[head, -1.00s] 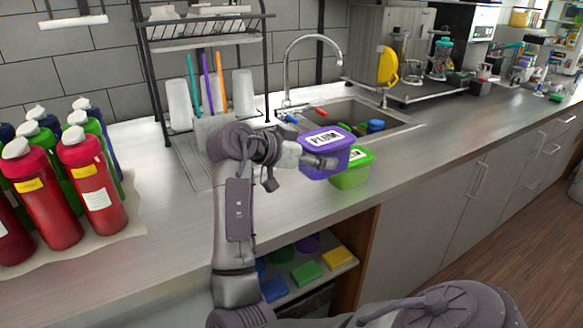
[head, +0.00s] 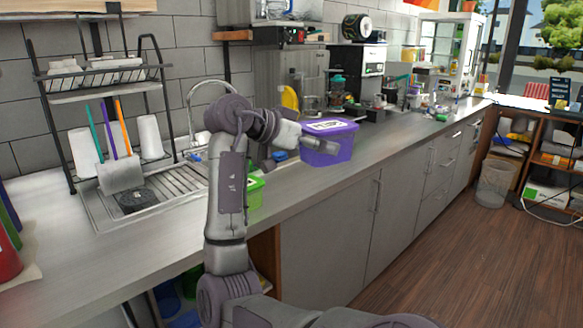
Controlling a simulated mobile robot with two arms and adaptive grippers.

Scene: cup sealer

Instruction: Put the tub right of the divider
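My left gripper (head: 322,143) is shut on a purple tub (head: 332,149) with a purple lid and a white label on top. It grips the tub at its near left side and holds it upright, seemingly just above the counter to the right of the sink. The far finger is partly hidden by the tub. A green tub (head: 255,193) stands on the counter behind my forearm and is partly covered by it. My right gripper is not in view. I cannot make out a divider.
The long grey counter (head: 395,142) is mostly clear near the tub. A dish rack (head: 100,75), a tap (head: 205,85) and tall white cups (head: 84,153) stand at the left. Appliances line the back. A bin (head: 494,186) stands on the floor at the right.

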